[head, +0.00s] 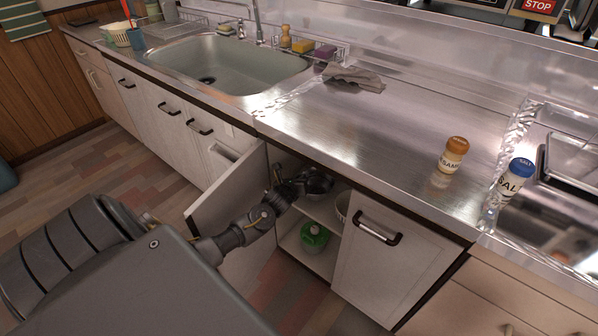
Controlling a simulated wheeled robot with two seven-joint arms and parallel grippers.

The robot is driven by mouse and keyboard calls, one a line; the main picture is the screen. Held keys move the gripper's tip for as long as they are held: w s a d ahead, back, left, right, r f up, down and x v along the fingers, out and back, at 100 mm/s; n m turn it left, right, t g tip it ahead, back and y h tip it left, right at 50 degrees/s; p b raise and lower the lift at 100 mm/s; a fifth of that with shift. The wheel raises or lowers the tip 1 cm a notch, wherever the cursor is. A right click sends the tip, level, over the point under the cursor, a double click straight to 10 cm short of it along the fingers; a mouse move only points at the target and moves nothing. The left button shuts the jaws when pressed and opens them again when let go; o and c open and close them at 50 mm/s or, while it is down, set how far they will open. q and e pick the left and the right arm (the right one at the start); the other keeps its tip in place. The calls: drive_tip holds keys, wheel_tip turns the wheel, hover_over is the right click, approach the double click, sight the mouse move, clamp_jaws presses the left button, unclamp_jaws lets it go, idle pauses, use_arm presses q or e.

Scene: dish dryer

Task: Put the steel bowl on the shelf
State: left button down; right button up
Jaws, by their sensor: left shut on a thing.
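My left gripper (299,186) reaches into the open cabinet below the counter and is shut on the steel bowl (318,183). The bowl is dark and shiny and partly hidden by the gripper. It is at the level just above the cabinet's shelf (322,213); I cannot tell whether it touches the shelf. A pale bowl (342,206) stands on the shelf to the right, partly hidden by the cabinet front. My right gripper is not in view.
The open cabinet door (228,184) stands left of my left forearm. On the counter (365,125) are a grey cloth (355,78), a sesame shaker (453,155) and a salt shaker (515,180). A sink (225,65) is at left.

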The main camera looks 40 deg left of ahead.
use_arm(q)
drive_tip(key=shift+f, duration=0.1)
drive_tip(key=c, duration=1.5)
unclamp_jaws()
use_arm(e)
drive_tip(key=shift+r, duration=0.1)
use_arm(q)
drive_tip(key=shift+o, duration=0.2)
